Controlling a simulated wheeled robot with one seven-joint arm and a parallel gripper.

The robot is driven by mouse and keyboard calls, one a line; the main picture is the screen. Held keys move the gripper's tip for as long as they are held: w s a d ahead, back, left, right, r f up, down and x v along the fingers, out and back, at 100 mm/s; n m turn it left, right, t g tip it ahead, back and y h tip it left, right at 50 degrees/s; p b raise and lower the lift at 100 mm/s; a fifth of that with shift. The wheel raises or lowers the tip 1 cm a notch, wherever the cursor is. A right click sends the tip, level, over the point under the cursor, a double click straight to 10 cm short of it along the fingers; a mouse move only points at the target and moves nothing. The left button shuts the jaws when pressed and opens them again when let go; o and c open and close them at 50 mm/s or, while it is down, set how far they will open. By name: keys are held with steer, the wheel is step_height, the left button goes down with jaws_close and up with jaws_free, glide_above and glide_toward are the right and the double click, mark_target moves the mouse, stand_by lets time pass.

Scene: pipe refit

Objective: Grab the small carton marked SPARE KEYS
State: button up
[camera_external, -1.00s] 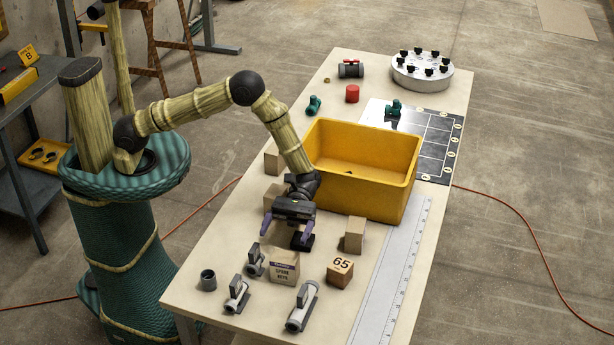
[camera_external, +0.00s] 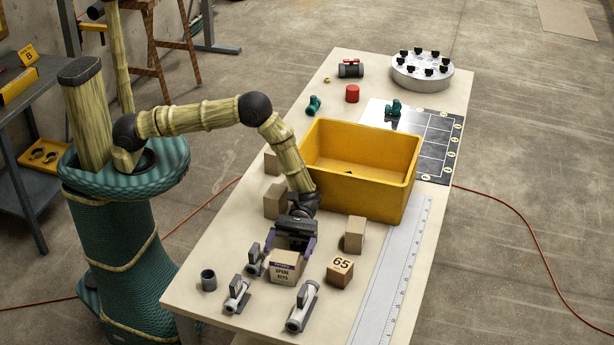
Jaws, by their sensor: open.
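The small carton marked SPARE KEYS (camera_external: 285,269) stands on the table near its front end, with its printed face toward the camera. My gripper (camera_external: 287,256) is open just behind and above the carton. Its two purple fingers point down, one toward each side of the carton's upper part. I cannot tell whether a finger touches the carton or how deep the fingers reach around it.
A yellow bin (camera_external: 375,198) stands behind. A plain box (camera_external: 355,235) is nearby.

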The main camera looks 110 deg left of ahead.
mark_target(282, 267)
steer(key=shift+f, duration=0.45)
steer(key=d, duration=0.2)
steer(key=d+p, duration=0.1)
steer(key=d, duration=0.2)
steer(key=shift+w+f, duration=0.1)
steer(key=shift+w, duration=0.1)
steer(key=c, duration=1.1)
step_height(282, 267, up, 10)
steer(key=shift+b, duration=0.4)
